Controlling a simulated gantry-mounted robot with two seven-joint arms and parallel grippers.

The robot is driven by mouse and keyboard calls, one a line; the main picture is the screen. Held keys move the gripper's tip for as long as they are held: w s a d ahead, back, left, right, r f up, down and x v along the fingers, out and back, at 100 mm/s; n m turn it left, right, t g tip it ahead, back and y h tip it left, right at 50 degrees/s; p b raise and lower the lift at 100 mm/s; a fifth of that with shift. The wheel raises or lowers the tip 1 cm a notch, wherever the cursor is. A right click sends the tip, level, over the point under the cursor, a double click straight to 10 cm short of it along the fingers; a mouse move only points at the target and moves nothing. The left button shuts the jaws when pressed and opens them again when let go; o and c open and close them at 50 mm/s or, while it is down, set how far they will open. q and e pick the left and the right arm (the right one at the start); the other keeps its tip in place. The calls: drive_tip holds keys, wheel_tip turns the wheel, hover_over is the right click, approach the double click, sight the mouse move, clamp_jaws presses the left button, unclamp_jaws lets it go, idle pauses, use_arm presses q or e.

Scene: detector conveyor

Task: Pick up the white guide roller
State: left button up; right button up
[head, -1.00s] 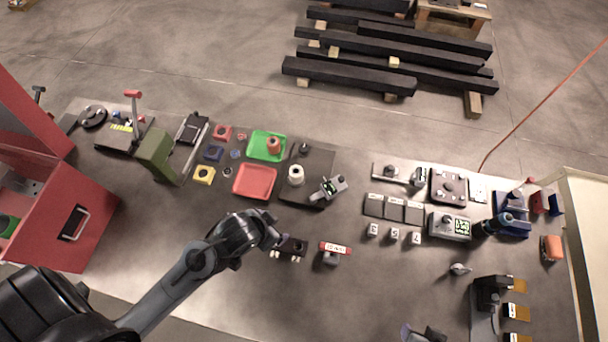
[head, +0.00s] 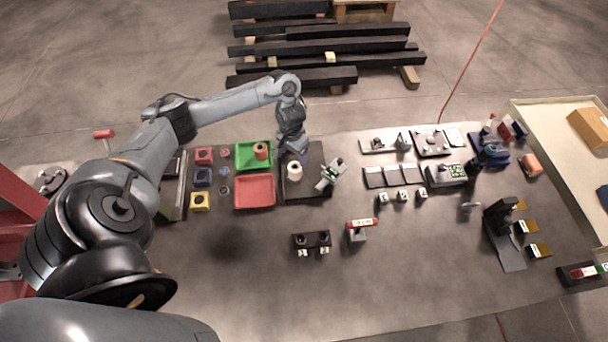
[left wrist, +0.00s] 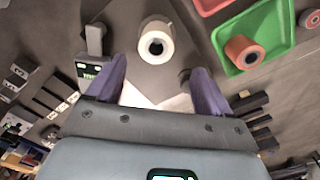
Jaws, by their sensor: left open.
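The white guide roller (head: 294,171) stands upright on a dark square plate (head: 297,194) near the back of the table. In the left wrist view the white roller (left wrist: 156,42) shows its dark centre hole, ahead of and between the fingers. My left gripper (left wrist: 152,85) is open and empty, its two purple fingers spread apart, and not touching the roller. In the head view the left gripper (head: 296,153) hangs just behind the roller, its fingers partly hidden. My right gripper is not in view.
An orange roller (head: 261,150) stands in the green tray (head: 241,157), left of the plate. A red tray (head: 255,191) lies in front of it. A grey device with a green screen (head: 332,174) stands at the plate's right edge. The front middle of the table is mostly clear.

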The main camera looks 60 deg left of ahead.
sight(294, 163)
use_arm(q)
wheel_tip(294, 163, down, 5)
drive_tip(key=shift+r+b, duration=0.1)
drive_tip(key=shift+b, duration=1.05)
drive_tip(key=shift+d+f, duration=0.15)
drive_tip(key=shift+f, duration=0.35)
drive_tip(key=f, duration=0.3)
drive_tip(key=shift+s+d, duration=0.1)
drive_tip(key=shift+d, duration=0.15)
drive_tip(key=shift+f, duration=0.65)
drive_tip(key=shift+a, duration=0.1)
drive_tip(key=c, duration=1.1)
drive_tip(key=shift+c, duration=0.8)
drive_tip(key=shift+r, duration=0.15)
